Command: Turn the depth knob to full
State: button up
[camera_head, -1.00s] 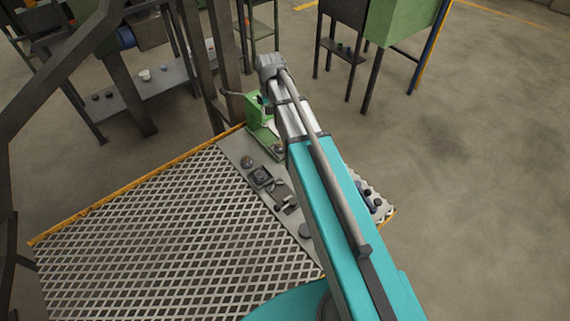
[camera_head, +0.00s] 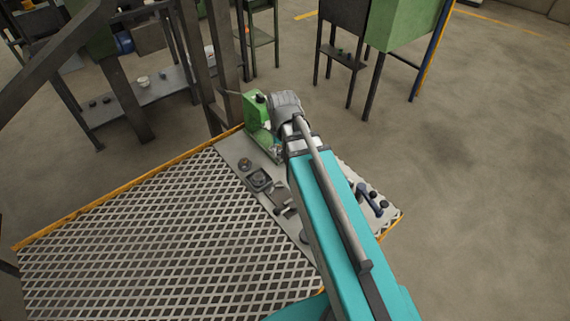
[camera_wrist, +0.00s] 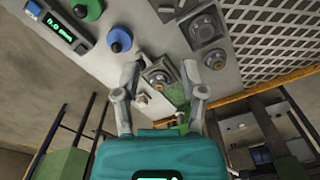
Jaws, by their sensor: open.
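No label in view marks the depth knob, so I cannot tell which knob it is. In the wrist view a blue knob (camera_wrist: 119,40) and a green knob (camera_wrist: 88,9) sit on the grey panel (camera_wrist: 145,32) beside a green-lit display (camera_wrist: 62,31). A square-based round fitting (camera_wrist: 161,77) lies between the fingers of my gripper (camera_wrist: 161,70). The gripper is open and I see nothing held in it. Whether the fingers touch the panel cannot be told.
A dark square fitting with a round top (camera_wrist: 204,28) and a round knob (camera_wrist: 215,59) sit right of the fingers. In the head view a green machine (camera_head: 256,111) stands at the panel's far end, and mesh flooring (camera_head: 150,235) spreads to the left.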

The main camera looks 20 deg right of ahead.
jog(key=shift+s+f+b, duration=0.25)
jog(key=shift+s+f, duration=0.15)
jog(key=shift+s, duration=0.25)
jog(key=shift+s+f+b, duration=0.25)
jog(key=shift+s+f, duration=0.1)
jog(key=shift+s, duration=0.25)
jog(key=s+n, duration=0.1)
jog(key=s, duration=0.2)
jog(key=shift+n, duration=0.3)
jog(key=shift+d, duration=0.1)
